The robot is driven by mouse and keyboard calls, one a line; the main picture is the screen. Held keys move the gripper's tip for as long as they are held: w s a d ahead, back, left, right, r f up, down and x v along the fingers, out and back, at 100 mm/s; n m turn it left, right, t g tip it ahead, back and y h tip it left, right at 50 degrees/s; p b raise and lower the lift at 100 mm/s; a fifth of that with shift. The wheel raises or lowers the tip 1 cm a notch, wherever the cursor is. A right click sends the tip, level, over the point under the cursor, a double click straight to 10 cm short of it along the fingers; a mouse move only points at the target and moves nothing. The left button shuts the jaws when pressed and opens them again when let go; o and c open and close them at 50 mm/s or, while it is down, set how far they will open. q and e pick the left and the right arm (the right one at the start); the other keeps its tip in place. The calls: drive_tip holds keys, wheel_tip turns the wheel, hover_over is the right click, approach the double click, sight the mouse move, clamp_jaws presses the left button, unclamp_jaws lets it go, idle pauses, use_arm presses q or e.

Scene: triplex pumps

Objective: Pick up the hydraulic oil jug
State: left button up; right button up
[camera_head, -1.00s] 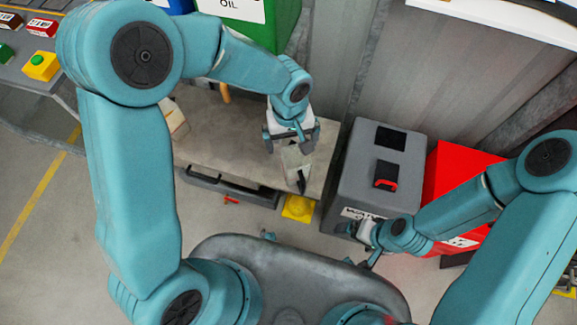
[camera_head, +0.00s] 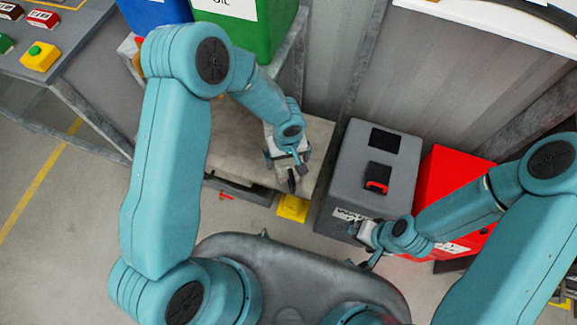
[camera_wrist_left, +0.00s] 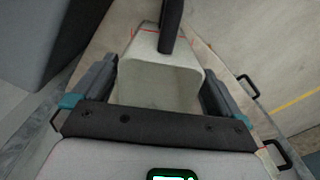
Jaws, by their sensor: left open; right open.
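A pale jug with a black top part, which I take for the hydraulic oil jug (camera_wrist_left: 160,82), fills the middle of the left wrist view. In the head view only a little of the jug (camera_head: 282,174) shows below my left gripper. My left gripper (camera_head: 287,160) is open, and in the left wrist view its fingers (camera_wrist_left: 158,88) lie on either side of the jug. I cannot tell whether they touch it. My right gripper (camera_head: 366,243) is open in front of the grey box, away from the jug.
The jug is at the workbench (camera_head: 235,135). A green bin (camera_head: 262,30) labelled "OIL" and a blue bin (camera_head: 155,12) stand behind. A grey box (camera_head: 345,170) and a red box (camera_head: 440,185) stand to the right. A yellow object (camera_head: 293,208) lies below the bench edge.

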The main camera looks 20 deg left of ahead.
use_arm(q)
drive_tip(key=shift+f, duration=0.6)
